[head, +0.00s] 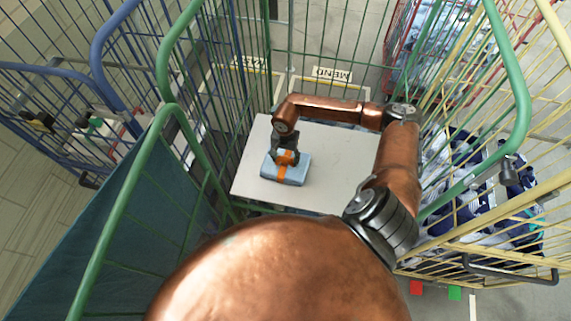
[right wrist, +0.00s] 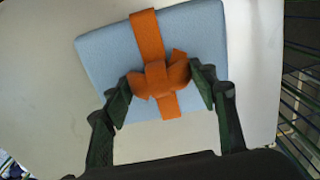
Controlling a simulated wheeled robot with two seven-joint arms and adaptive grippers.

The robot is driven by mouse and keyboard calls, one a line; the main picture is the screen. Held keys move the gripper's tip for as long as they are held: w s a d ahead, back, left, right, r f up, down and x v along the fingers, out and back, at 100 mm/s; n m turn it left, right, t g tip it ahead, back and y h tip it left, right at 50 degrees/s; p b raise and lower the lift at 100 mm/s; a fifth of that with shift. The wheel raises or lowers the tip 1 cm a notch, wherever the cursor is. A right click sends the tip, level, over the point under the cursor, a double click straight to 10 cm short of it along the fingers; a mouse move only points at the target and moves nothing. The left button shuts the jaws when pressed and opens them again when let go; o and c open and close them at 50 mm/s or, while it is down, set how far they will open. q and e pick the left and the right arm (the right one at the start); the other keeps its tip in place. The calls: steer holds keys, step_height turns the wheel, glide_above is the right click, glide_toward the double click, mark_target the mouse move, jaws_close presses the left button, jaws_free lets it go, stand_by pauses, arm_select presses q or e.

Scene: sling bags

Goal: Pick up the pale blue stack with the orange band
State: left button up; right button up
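The pale blue stack (head: 295,175) with the orange band lies on the white board inside the green cage. In the right wrist view the stack (right wrist: 105,48) fills the upper middle, with the orange band (right wrist: 148,35) across it and an orange bow (right wrist: 160,78) near its lower edge. My right gripper (head: 287,155) is over the bow. In the right wrist view its fingertips (right wrist: 162,82) stand wide apart, one on each side of the bow. They look open; contact with the bow is hard to judge. My left gripper is not in view.
The white board (head: 258,190) has free room around the stack. Green cage bars enclose it. A blue cage (head: 60,70) stands left; a yellow cage (head: 500,215) with filled bags stands right. A label reading MEND (head: 331,74) is behind the board.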

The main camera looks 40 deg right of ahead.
jaws_close()
stand_by(0.4)
steer(key=shift+w+r, duration=0.1)
steer(key=shift+r, duration=0.1)
